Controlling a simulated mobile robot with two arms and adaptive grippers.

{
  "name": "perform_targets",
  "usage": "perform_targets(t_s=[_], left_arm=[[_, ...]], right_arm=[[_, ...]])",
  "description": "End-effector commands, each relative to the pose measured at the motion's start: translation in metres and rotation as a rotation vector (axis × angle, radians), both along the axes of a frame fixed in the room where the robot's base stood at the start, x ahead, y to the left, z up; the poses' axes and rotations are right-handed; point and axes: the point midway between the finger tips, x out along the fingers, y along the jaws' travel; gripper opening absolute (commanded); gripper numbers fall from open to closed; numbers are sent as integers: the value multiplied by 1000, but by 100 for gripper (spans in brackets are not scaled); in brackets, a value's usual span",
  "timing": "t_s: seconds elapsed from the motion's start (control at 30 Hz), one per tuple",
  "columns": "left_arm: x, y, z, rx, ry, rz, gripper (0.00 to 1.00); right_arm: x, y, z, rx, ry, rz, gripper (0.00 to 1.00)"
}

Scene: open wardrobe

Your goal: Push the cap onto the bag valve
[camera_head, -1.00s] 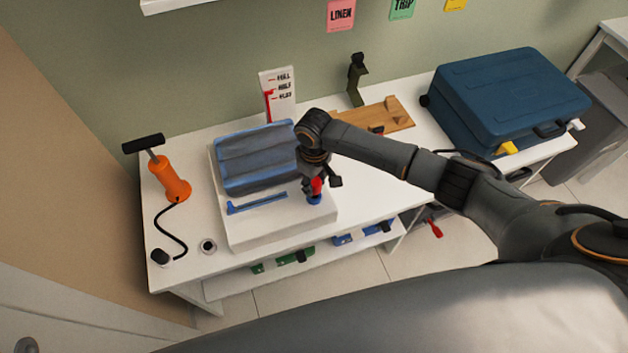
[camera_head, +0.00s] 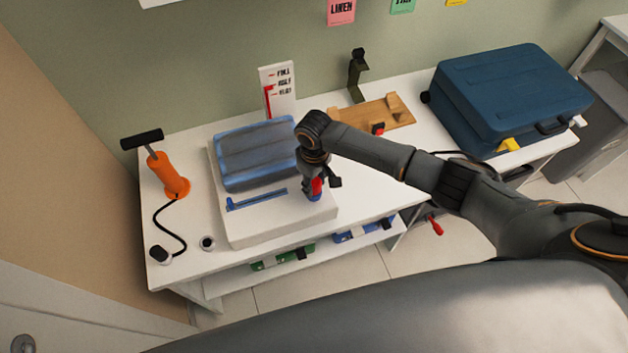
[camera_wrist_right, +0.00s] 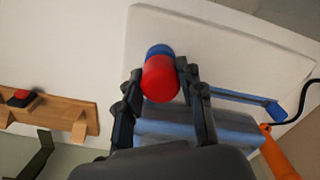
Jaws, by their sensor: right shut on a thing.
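My right gripper (camera_head: 315,188) is over the front right part of the white block (camera_head: 275,222), pointing down. It is shut on the red cap (camera_head: 317,186), which also shows between the fingers in the wrist view (camera_wrist_right: 161,80). The blue valve (camera_wrist_right: 158,50) is right against the cap, and in the head view it shows just beneath it (camera_head: 314,198). How far the cap is seated cannot be told. The blue-grey bag (camera_head: 253,155) lies on the block, left of the gripper. My left gripper is not in view.
A blue slide strip (camera_head: 258,199) lies before the bag. An orange pump (camera_head: 172,180) with a black hose stands at left. Behind are a level card (camera_head: 279,90), a dark stand (camera_head: 357,75) and a wooden board (camera_head: 385,113). A blue suitcase (camera_head: 510,90) sits at right.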

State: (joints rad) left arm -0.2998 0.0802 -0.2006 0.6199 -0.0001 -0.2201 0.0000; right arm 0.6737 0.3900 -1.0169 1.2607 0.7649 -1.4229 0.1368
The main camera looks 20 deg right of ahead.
Motion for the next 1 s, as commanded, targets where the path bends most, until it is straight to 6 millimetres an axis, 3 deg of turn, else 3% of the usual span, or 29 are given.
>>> perform_targets(t_s=[0.4,0.43,0.53,0.87,1.0], left_arm=[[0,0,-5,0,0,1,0],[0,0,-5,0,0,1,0],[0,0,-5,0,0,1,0],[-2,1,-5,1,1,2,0],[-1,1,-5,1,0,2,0]], right_arm=[[0,0,-11,1,-1,0,0],[0,0,-10,1,-1,1,44],[0,0,-10,1,-1,1,64],[0,0,-9,1,-1,1,64],[1,1,5,2,-3,2,64]])
